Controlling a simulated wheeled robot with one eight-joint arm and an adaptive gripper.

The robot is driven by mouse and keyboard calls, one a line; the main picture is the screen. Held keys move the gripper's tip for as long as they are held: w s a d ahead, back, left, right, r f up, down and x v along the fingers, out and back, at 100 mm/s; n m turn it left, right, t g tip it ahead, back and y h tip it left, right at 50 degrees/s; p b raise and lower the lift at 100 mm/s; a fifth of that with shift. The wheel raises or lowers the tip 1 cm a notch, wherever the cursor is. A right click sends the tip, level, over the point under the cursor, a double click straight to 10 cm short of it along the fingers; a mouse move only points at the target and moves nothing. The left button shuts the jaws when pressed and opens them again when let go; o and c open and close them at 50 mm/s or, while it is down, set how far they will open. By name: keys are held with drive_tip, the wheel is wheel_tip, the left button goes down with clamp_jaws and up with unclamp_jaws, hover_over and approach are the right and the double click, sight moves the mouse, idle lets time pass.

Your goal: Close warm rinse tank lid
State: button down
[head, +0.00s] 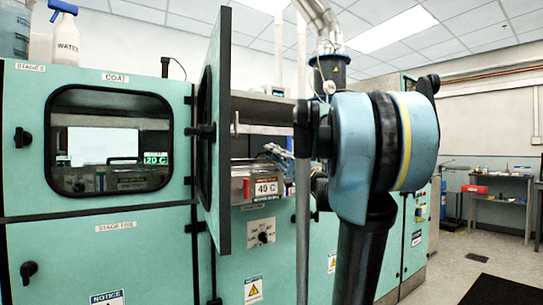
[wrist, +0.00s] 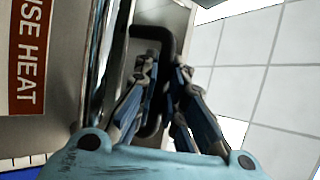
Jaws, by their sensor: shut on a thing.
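The warm rinse tank (head: 240,190) stands inside the open bay of the teal machine, with a red-and-white 40 C label (head: 266,188) on its front. In the wrist view, a black bar handle (wrist: 168,36) stands on a pale metal panel, which appears to be part of the lid (wrist: 163,14). My gripper (wrist: 165,75) has its two blue-grey fingers on either side of this handle and is shut on it. In the head view, my gripper (head: 277,154) is small above the label, and my arm hides part of the bay. The lid's angle is hard to tell.
A teal door with a window (head: 224,130) stands swung open just left of the tank. The closed COAT window (head: 110,139) is further left. A spray bottle (head: 65,32) stands on top of the machine. Open floor (head: 450,265) and a bench (head: 500,180) lie at right.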

drive_tip(key=c, duration=1.9)
unclamp_jaws()
drive_tip(key=shift+d, duration=0.15)
drive_tip(key=shift+v, duration=5.9)
drive_tip(key=shift+f, duration=0.1)
